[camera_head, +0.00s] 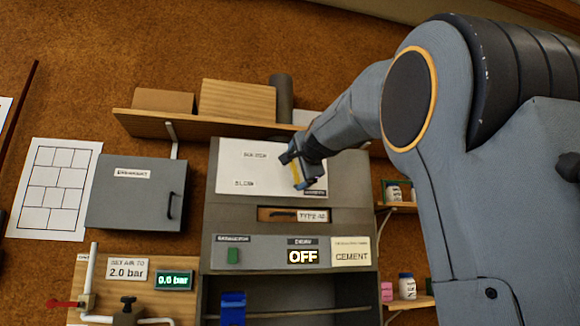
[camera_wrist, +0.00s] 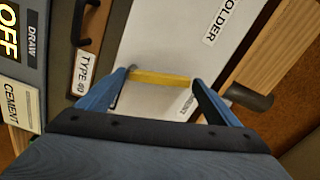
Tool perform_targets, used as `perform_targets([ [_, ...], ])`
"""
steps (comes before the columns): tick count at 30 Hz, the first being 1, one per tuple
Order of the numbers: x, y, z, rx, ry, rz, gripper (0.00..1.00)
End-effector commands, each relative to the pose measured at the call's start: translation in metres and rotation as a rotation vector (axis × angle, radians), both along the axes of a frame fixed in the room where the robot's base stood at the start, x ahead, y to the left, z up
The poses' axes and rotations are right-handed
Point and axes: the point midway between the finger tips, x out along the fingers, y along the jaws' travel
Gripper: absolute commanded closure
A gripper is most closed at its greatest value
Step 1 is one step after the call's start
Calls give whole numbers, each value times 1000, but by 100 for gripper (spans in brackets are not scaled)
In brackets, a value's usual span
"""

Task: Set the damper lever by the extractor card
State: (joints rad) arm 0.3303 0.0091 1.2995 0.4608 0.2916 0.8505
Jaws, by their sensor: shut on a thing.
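My gripper (camera_head: 298,178) is at the white plate (camera_head: 240,170) on the upper grey cabinet. Its blue fingers are shut on a yellow bar, which appears to be the damper lever (camera_head: 295,173). In the wrist view the yellow lever (camera_wrist: 160,78) spans between the two fingertips (camera_wrist: 163,76). The plate carries small labels at its top, lower left and lower right; the wrist view shows one ending in "OLDER" (camera_wrist: 221,22). The lower-right label (camera_head: 314,192) is close to the gripper and too small to read surely. The extractor card (camera_head: 351,252) reads "CEMENT".
A grey wall box (camera_head: 138,195) is at left, above a gauge reading 0.0 bar (camera_head: 173,281). A wooden shelf (camera_head: 150,122) runs above.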

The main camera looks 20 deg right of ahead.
Motion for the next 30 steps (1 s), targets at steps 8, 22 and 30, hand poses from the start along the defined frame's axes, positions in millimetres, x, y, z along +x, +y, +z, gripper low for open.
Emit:
perform_targets([
  [8, -2, -8, 1, 178, -36, 0, 54],
  [22, -2, -12, 1, 286, -59, 1, 54],
  [30, -2, -12, 1, 290, -60, 2, 54],
])
